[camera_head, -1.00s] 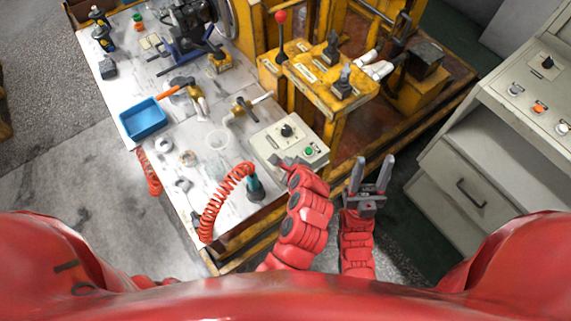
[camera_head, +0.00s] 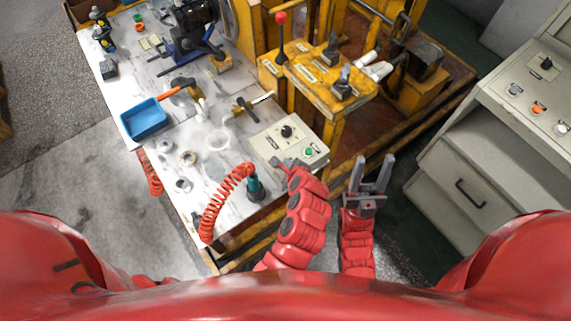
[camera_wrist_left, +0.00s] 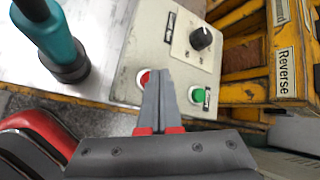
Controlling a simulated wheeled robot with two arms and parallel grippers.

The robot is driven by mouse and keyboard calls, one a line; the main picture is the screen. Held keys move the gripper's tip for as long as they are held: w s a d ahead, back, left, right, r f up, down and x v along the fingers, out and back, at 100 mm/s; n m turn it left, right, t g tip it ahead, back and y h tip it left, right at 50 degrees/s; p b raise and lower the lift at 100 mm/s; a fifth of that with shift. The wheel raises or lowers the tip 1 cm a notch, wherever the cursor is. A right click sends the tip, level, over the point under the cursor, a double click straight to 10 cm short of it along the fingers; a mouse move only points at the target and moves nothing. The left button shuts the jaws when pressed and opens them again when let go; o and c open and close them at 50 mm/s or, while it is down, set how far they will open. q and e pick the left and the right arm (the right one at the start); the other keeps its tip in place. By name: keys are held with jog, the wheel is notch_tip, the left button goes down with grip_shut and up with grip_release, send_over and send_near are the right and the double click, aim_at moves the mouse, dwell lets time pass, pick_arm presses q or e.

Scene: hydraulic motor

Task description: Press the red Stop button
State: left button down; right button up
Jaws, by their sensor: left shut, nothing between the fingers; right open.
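The red Stop button (camera_wrist_left: 144,78) shows in the left wrist view on the front left part of the light control box (camera_head: 268,137). The box also carries a black knob (camera_wrist_left: 200,38) and a green button (camera_wrist_left: 197,95). My left gripper (camera_wrist_left: 160,72) is shut and empty. Its tips are over the box, just right of the red button in the picture and partly covering it; I cannot tell whether they touch it. In the head view my left gripper (camera_head: 280,163) hides the red button. My right gripper (camera_head: 372,160) is open and empty, right of the box.
A teal tool (camera_head: 255,188) with a coiled red hose stands on the table left of my left gripper. A blue bin (camera_head: 143,119) and several small parts lie further left. Yellow machinery (camera_head: 325,80) with levers stands behind the box. A grey cabinet (camera_head: 470,175) is on the right.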

pick_arm(q)
jog(key=shift+f, duration=0.4)
dwell(0.4)
jog(key=shift+r, duration=0.1)
jog(key=shift+r+p, duration=0.75)
jog(key=shift+p, duration=0.45)
notch_tip(320, 180, up, 5)
jog(key=p, duration=0.5)
jog(key=shift+r+p, duration=0.1)
jog(key=shift+p, duration=0.3)
